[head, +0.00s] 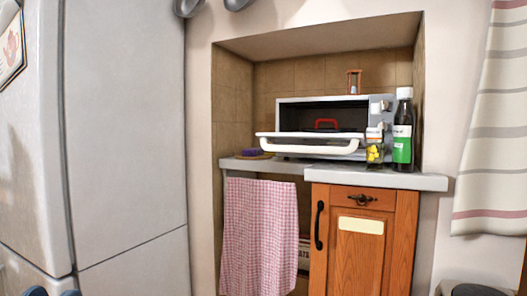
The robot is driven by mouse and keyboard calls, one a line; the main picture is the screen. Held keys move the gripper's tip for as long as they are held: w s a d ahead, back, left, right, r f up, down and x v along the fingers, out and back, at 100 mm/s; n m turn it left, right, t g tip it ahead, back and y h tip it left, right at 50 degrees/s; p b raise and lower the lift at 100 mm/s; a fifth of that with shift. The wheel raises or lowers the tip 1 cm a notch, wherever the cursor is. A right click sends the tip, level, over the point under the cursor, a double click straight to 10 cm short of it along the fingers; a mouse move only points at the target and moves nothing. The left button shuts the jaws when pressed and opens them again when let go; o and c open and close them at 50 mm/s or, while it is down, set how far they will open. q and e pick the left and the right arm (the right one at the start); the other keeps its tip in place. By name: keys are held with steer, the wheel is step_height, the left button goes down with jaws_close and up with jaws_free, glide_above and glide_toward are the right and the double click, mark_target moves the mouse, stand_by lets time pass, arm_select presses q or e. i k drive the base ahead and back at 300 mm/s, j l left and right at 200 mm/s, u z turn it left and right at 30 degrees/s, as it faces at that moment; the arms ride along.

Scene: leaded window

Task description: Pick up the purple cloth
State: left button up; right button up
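A small purple item (254,152), which looks like a folded cloth or a sponge, lies at the left end of the grey counter (420,182). It seems to rest on a thin brown dish or board, just left of the toaster oven. It is too small to tell its material. A pink-and-white checked towel (258,235) hangs down from the counter's front edge below it. Neither of my grippers can be made out in the head view.
The white toaster oven (376,108) has its door (310,143) lowered, jutting forward. A jar (375,150) and a dark bottle (402,140) stand on its right. An hourglass (354,82) stands on top. The fridge (125,130) is at left. Two dark rounded shapes (52,292) are unclear.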

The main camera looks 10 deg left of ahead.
mark_target(249, 153)
steer(key=i+j+z, duration=0.45)
steer(key=i+j, duration=0.2)
steer(key=i+j+z, duration=0.25)
steer(key=j, duration=0.3)
steer(key=i+j+z, duration=0.25)
steer(key=j, duration=0.25)
steer(key=i, duration=0.05)
